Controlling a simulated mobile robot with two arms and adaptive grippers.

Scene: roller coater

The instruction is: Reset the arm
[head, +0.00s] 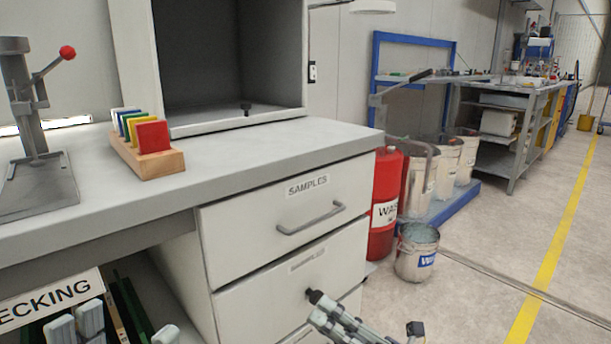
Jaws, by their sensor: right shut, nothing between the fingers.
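My right gripper (345,319) shows at the bottom edge, right of centre, in front of the lower drawers of the bench. It is shut with nothing in it. The lower part of it and the rest of the right arm are cut off by the picture's edge.
The bench (250,160) with a SAMPLES drawer (312,208) fills the left. On it stand a wooden rack of coloured plates (148,163) and a lever press (35,120). A red canister (385,180) and metal bucket (416,258) stand right of it. Floor at right is clear.

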